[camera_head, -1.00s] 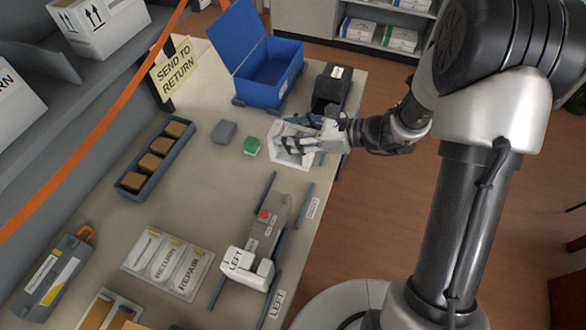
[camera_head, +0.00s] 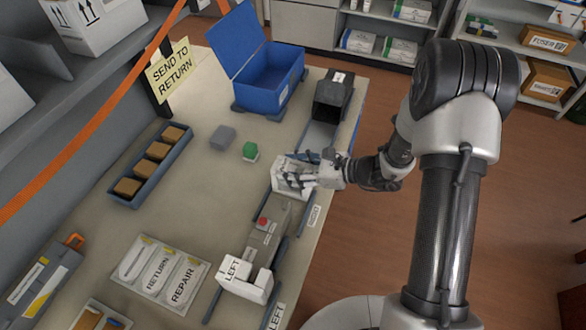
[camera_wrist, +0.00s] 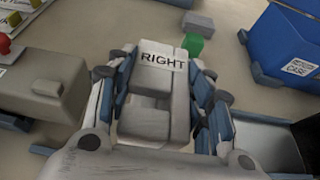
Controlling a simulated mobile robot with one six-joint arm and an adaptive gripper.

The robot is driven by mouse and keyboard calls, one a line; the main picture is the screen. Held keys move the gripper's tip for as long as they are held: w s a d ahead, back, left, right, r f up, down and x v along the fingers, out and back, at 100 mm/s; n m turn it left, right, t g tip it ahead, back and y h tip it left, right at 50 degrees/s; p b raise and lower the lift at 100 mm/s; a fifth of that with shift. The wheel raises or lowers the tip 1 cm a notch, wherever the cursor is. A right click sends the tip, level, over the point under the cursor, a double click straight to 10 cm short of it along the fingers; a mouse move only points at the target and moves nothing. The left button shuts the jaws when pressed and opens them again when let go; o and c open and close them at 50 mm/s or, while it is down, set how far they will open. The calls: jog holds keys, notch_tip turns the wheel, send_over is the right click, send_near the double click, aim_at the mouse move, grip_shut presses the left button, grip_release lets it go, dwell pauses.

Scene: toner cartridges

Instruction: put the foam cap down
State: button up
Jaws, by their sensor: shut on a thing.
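The white foam cap (camera_wrist: 153,97), labelled RIGHT, is between the fingers of my gripper (camera_wrist: 158,92) in the wrist view. In the head view the cap (camera_head: 287,187) is partly hidden by my gripper (camera_head: 298,180), which is shut on it. The grey toner cartridge (camera_head: 265,236) lies between dark blue rails, with a white cap marked LEFT (camera_head: 243,279) on its near end. The held cap is at the cartridge's far end. I cannot tell whether they touch. The cartridge's end (camera_wrist: 35,85) also shows left of my gripper in the wrist view.
An open blue case (camera_head: 270,82) and a black open-ended box (camera_head: 331,97) stand at the back. A green block (camera_head: 250,151) and a grey block (camera_head: 222,138) lie left of my gripper. A tray of brown blocks (camera_head: 150,165) is farther left. Bare table lies between.

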jog(key=shift+f, duration=0.2)
jog(key=o, duration=0.9)
jog(key=shift+r, duration=0.15)
